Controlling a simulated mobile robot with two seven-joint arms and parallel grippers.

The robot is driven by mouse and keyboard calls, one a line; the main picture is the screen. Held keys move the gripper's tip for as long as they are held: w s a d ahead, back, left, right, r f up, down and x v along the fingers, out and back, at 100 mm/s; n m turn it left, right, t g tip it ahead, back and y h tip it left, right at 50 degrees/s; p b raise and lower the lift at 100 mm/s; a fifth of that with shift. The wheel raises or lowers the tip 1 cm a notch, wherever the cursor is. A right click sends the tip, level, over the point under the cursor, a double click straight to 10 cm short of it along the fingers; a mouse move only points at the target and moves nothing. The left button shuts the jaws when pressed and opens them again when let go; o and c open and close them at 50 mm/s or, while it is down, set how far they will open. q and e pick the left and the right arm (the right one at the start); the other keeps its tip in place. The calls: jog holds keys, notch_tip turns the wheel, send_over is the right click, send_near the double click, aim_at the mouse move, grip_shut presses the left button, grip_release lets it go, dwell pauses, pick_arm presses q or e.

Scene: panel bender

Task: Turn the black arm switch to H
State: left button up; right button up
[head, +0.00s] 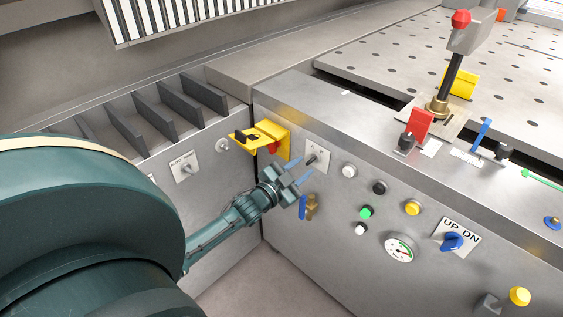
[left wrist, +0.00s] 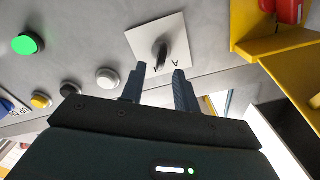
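A small black lever switch (head: 312,157) sits on a square white plate on the upper left of the machine's front panel. In the left wrist view the same switch (left wrist: 161,52) stands out from its plate (left wrist: 142,42), with small dark marks that I cannot read. My left gripper (head: 299,173) is open and empty, just below and in front of the plate. My right gripper is not in view.
A yellow guard (head: 272,134) with a red part juts out close to the left of the switch. A blue-handled valve (head: 303,207) is just below my gripper. Several buttons, a gauge (head: 399,247) and a blue UP/DN knob (head: 452,241) lie to the right.

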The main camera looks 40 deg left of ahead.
pick_arm(q)
jog(key=s, duration=0.9)
jog(key=shift+s+a, duration=0.4)
jog(key=s+d+f+n+g+h+p, duration=0.1)
jog(key=s+d+f+n+g, duration=0.1)
jog(key=s+d, duration=0.5)
jog(key=s+d+f+n+g+p, duration=0.2)
jog(key=s+d+g, duration=0.3)
jog(key=d, duration=0.9)
jog(key=shift+s+d+f+h, duration=0.25)
jog(key=shift+s+d+h, duration=0.15)
jog(key=shift+s, duration=0.55)
